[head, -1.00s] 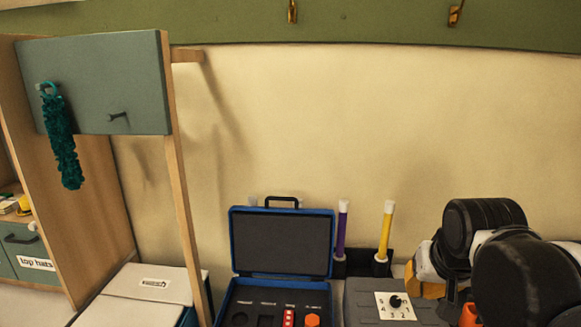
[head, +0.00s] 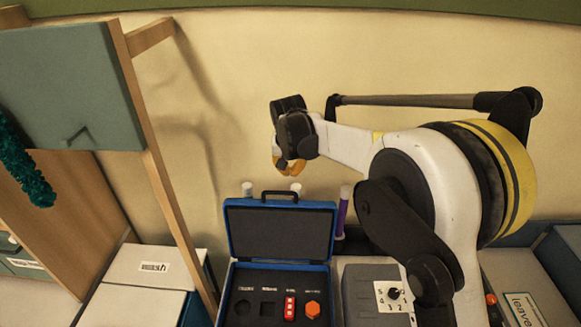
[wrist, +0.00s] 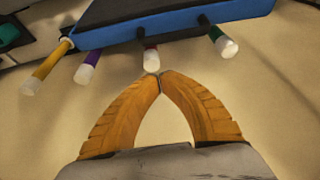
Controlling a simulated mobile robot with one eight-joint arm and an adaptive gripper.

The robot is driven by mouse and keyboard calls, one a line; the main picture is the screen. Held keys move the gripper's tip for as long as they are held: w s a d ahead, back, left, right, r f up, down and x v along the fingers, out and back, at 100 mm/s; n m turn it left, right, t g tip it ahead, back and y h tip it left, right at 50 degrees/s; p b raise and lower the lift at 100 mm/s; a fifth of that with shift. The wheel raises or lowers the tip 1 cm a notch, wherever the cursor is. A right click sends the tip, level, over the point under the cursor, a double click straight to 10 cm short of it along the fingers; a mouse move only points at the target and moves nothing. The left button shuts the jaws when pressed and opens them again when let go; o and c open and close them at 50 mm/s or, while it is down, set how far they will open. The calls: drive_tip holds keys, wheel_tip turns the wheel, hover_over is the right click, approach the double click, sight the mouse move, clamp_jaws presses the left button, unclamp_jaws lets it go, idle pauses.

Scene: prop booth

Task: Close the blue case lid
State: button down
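The blue case (head: 230,290) stands open on the counter in the head view. Its lid (head: 280,233) is raised nearly upright, with a black handle on its top edge. The black insert holds a red block (head: 290,306) and an orange hexagonal piece (head: 312,309); two other recesses look empty. My gripper (head: 275,165) is above and behind the lid, near the wall, partly hidden by its own wrist. In the wrist view, my gripper's orange fingertips (wrist: 154,75) meet with nothing between them. The back of the blue lid (wrist: 180,25) shows beyond them.
Several capped tubes stand behind the case, one purple (head: 343,210). A grey box with a number dial (head: 393,294) is right of the case. White boxes (head: 150,268) and a wooden post (head: 165,205) stand left. The wall is close behind.

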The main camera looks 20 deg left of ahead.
drive_tip(key=f, duration=0.4)
drive_tip(key=s+f, duration=0.1)
drive_tip(key=f, duration=0.1)
drive_tip(key=shift+d, duration=0.1)
drive_tip(key=shift+r, duration=0.1)
idle(0.4)
